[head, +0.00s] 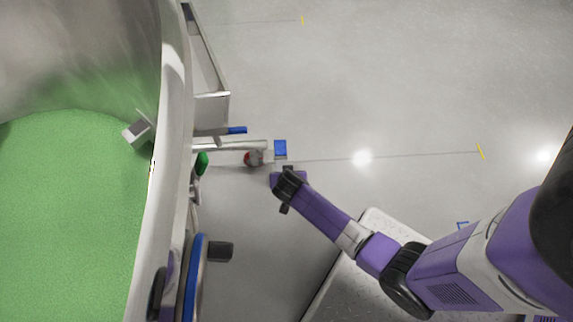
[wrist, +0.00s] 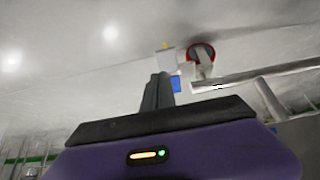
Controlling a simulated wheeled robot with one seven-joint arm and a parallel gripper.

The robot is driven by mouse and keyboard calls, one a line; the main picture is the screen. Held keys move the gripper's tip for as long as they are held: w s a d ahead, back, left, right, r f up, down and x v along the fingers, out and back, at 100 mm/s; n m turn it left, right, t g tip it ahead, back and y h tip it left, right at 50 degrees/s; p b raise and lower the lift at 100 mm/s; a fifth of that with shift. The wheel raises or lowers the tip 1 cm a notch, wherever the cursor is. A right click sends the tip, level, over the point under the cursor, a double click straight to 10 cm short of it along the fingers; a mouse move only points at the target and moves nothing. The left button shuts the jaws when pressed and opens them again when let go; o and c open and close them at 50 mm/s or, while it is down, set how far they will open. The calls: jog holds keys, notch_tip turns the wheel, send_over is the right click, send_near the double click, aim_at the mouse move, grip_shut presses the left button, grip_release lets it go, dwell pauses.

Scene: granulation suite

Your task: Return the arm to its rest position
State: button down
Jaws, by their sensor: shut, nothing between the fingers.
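My arm reaches in from the lower right in the head view, bent, with its purple wrist end (head: 290,182) just to the right of the vessel's side fittings. In the wrist view the fingers of my gripper (wrist: 158,90) are together, with nothing held between them. Beyond the fingertips are a small blue part (wrist: 175,84) and a round red part (wrist: 201,53) on a metal pipe fitting. I cannot tell from the wrist view how far the fingertips are from these parts. The fingers are hard to make out in the head view.
A large steel vessel (head: 172,110) holding green material (head: 70,200) fills the left. A pipe (head: 230,147) with a red part (head: 250,158) and a blue part (head: 280,148) sticks out beside my wrist. A blue handle (head: 237,130) is above. Open grey floor (head: 400,80) lies to the right.

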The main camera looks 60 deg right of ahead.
jog(key=shift+v, duration=0.9)
jog(key=shift+a+f, duration=0.1)
jog(key=shift+a, duration=0.05)
jog(key=w+a+r+n+t+y, duration=0.1)
jog(key=w+a+r+n+t, duration=0.1)
jog(key=a+r+n+t, duration=0.3)
jog(key=w+a+r+n+t, duration=0.1)
jog(key=w+r+t, duration=0.15)
jog(key=r, duration=0.55)
jog(key=s+a+r+n+t+y+p, duration=0.15)
jog(key=s+a+r, duration=0.25)
jog(key=s+r, duration=0.85)
jog(key=s+a+r+n+t+y, duration=0.2)
jog(key=s+a+r+n, duration=0.15)
jog(key=s+r, duration=0.95)
notch_tip(320, 180, up, 25)
jog(key=w+p, duration=0.1)
jog(key=p, duration=2.3)
jog(key=shift+w+a+m, duration=0.3)
jog(key=shift+w+a, duration=0.05)
jog(key=shift+a, duration=0.15)
